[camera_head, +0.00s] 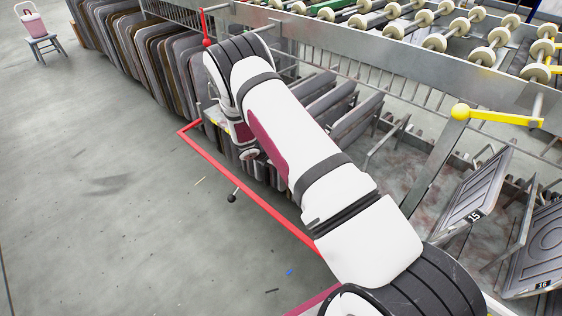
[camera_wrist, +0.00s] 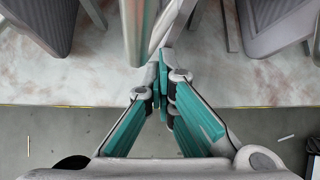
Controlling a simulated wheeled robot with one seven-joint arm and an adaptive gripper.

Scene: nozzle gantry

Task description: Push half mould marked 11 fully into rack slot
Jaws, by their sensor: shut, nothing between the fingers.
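My gripper (camera_wrist: 163,65) is shut and empty in the wrist view, its teal fingers together and pointing up the picture. A narrow grey panel edge (camera_wrist: 138,32), seen nearly edge-on, stands just ahead and slightly left of the fingertips. I cannot tell whether they touch. No number shows on this panel, so I cannot confirm it is half mould 11. In the head view, several grey half moulds (camera_head: 355,122) stand in the rack right of my arm, their numbers not readable. My arm hides part of the rack, and my fingers are not visible there.
Half moulds marked 15 (camera_head: 480,190) and 16 (camera_head: 540,240) stand tilted at the right. A red rail (camera_head: 215,165) runs low along the rack's front. A yellow bar (camera_head: 500,117) juts out at the right. The floor (camera_head: 100,220) at left is mostly clear.

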